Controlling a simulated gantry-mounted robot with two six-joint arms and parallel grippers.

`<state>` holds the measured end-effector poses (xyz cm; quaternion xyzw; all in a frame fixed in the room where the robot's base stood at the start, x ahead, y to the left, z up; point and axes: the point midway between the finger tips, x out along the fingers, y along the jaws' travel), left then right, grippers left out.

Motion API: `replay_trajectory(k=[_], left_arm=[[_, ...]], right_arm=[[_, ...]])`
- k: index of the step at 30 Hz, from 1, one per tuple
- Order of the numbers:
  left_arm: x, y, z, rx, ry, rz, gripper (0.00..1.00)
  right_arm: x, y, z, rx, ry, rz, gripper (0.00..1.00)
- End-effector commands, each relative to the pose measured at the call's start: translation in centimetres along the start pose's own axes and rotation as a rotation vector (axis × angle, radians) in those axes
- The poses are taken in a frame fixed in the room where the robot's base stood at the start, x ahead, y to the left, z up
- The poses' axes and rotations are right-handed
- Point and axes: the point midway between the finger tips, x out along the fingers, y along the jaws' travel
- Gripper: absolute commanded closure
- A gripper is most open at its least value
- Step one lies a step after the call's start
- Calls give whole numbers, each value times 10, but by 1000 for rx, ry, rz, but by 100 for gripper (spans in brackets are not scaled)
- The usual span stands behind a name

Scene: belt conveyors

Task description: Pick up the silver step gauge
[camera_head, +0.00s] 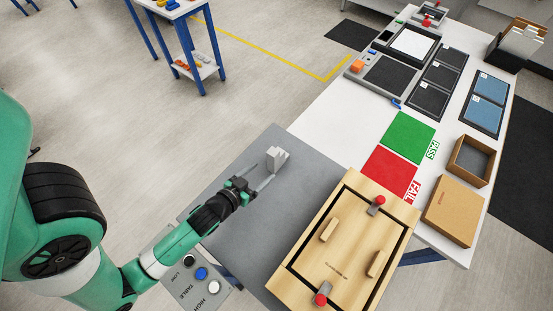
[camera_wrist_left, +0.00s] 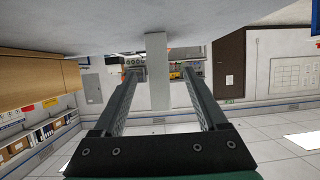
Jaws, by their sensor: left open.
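The silver step gauge (camera_head: 278,157) is a small pale grey stepped block standing on the grey tabletop, toward its far part. My left gripper (camera_head: 264,174) reaches in from the left, low over the tabletop, with its fingers pointing at the gauge. In the left wrist view the gauge (camera_wrist_left: 157,55) is a grey upright bar between the two open fingers (camera_wrist_left: 161,76), with a gap on each side. I cannot tell how far the fingertips reach past it. My right gripper is not in view.
A wooden board (camera_head: 342,250) with red-knobbed clamps lies right of the gripper. A button panel (camera_head: 200,279) sits at the near edge. Red (camera_head: 389,172) and green (camera_head: 408,136) mats, and cardboard boxes (camera_head: 455,211), are on the white table. Grey tabletop around the gauge is clear.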

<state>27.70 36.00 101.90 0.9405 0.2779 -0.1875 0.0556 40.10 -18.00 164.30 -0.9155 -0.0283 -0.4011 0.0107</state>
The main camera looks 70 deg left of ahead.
Motion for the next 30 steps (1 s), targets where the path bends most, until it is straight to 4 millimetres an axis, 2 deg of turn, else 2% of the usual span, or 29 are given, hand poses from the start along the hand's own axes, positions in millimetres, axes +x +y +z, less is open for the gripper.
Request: replay_trajectory(k=[1, 4, 12, 18, 21, 28, 30], left_arm=[[11, 0, -2, -2, 3, -2, 25], [28, 0, -1, -1, 1, -1, 25], [41, 1, -1, 1, 1, 0, 25], [75, 4, -4, 0, 2, 0, 25], [86, 3, -4, -1, 3, 0, 25], [88, 4, -4, 0, 1, 0, 25], [88, 4, -4, 0, 1, 0, 36]], right_arm=[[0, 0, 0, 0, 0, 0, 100], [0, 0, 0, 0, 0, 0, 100], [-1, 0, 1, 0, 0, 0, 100], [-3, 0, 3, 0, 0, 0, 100], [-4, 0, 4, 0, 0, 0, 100], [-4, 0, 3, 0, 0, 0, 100], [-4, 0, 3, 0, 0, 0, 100]])
